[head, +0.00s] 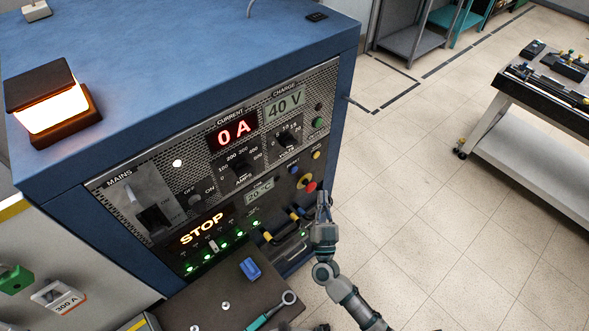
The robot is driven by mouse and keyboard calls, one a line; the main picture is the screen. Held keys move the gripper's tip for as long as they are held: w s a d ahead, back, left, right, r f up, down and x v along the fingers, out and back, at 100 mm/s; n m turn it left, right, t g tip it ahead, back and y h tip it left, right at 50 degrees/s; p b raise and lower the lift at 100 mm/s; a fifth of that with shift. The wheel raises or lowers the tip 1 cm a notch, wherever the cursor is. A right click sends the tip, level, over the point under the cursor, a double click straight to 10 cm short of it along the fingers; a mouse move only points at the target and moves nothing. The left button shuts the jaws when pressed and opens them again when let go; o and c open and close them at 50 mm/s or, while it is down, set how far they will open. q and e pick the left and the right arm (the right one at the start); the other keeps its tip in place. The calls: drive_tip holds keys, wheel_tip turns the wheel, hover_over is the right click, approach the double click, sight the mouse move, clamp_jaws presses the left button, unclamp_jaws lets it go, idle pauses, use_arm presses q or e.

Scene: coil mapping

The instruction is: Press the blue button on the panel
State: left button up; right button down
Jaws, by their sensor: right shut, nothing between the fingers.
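The panel (215,205) is the perforated metal front of a large blue cabinet, with displays reading 0 A, 40 V and STOP. A small blue button (293,170) sits on its right part, just left of a red mushroom button (309,186) and below the voltage dial. My right gripper (323,197) is shut and empty. Its fingers point up the picture, below and to the right of the blue button and apart from it in the picture. Its distance from the panel face is hard to tell. My left gripper is not in view.
A yellow button (316,155) and a green knob (318,122) are near the panel's right edge. Cable plugs and handles (268,237) stick out low on the panel. A dark shelf (215,290) below carries a wrench and a blue block. Open floor lies right.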

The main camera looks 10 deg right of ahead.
sight(294, 170)
drive_tip(key=w+a+b, duration=0.2)
drive_tip(key=w+a, duration=0.3)
drive_tip(key=w, duration=0.2)
drive_tip(key=shift+w+b, duration=0.25)
drive_tip(key=shift+b, duration=0.15)
drive_tip(key=shift+a, duration=0.15)
idle(0.3)
idle(0.9)
drive_tip(key=shift+w+a, duration=0.15)
drive_tip(key=shift+w, duration=0.1)
